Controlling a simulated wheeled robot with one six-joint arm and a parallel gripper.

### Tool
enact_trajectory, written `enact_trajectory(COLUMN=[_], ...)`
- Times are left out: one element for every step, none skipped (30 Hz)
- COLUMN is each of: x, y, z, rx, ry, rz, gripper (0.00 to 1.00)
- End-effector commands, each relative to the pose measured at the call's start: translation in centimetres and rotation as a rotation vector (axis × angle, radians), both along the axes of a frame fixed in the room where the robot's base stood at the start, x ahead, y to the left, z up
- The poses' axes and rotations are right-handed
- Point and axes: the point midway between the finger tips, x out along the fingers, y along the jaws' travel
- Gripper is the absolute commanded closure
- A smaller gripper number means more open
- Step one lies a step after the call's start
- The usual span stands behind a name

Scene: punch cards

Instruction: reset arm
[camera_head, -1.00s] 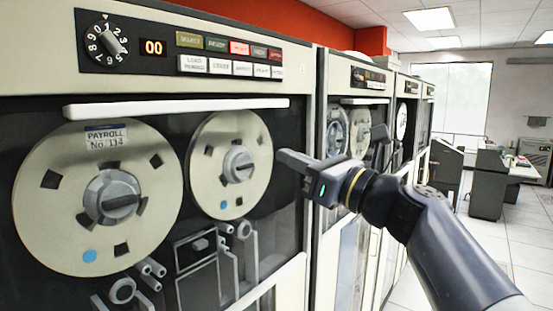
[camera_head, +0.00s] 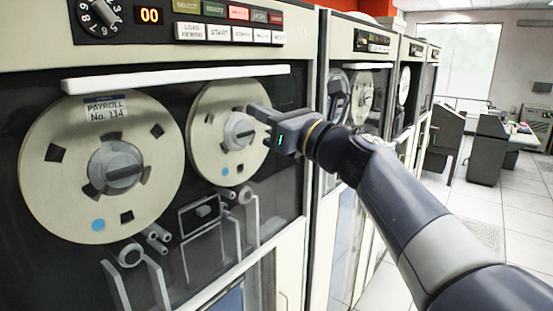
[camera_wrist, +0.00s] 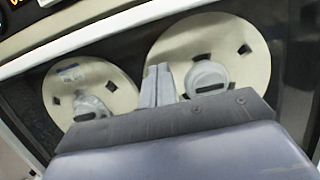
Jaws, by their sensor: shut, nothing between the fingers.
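My gripper (camera_head: 258,112) is shut and empty. In the head view its fingers overlap the upper right part of the right tape reel (camera_head: 204,143); whether they touch anything I cannot tell. My arm reaches in from the lower right. In the wrist view the shut fingers (camera_wrist: 158,72) point up between the two reels, close to the hub of the right one (camera_wrist: 253,60). The left reel (camera_head: 60,190) carries a label reading PAYROLL No. 114 (camera_head: 105,108) and also shows in the wrist view (camera_wrist: 118,95).
A white bar (camera_head: 180,76) runs above the reels. Higher up are a numbered dial (camera_head: 100,12), a display reading 00 (camera_head: 149,15) and rows of buttons (camera_head: 232,35). More cabinets (camera_head: 370,50) stand to the right. Open floor (camera_head: 500,205) and desks lie at far right.

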Motion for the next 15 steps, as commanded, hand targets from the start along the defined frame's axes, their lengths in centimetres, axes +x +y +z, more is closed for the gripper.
enact_trajectory(x=[0.6,0.9,1.0,1.1,1.3,1.2,1.1,1.0,1.0,0.9,0.9,0.9,0.8,0.8,0.8], y=[1.0,1.4,1.5,1.7,1.9,1.7,1.7,1.6,1.6,1.6,1.5,1.5,1.5,1.5,1.5], z=[0.6,0.8,1.4,1.8,2.0,2.6,2.9,3.2,3.5,3.7,3.9,4.2,4.3,4.4,4.6], rx=[0.0,-0.001,0.0,0.0,0.0,0.0,0.0,0.001,0.001,0.003,0.003,0.003,0.003,0.003,0.003], ry=[0.002,0.002,-0.001,-0.002,-0.002,-0.004,-0.004,-0.005,-0.005,-0.005,-0.005,-0.005,-0.005,-0.005,-0.005], rz=[0.006,0.004,0.003,0.003,0.003,0.0,0.0,0.0,0.0,0.0,0.0,0.0,0.0,0.0,0.0], gripper=[1.0,1.0,1.0,1.0,1.0,1.0,1.0,1.0,1.0,1.0,1.0,1.0,1.0,1.0,1.0])
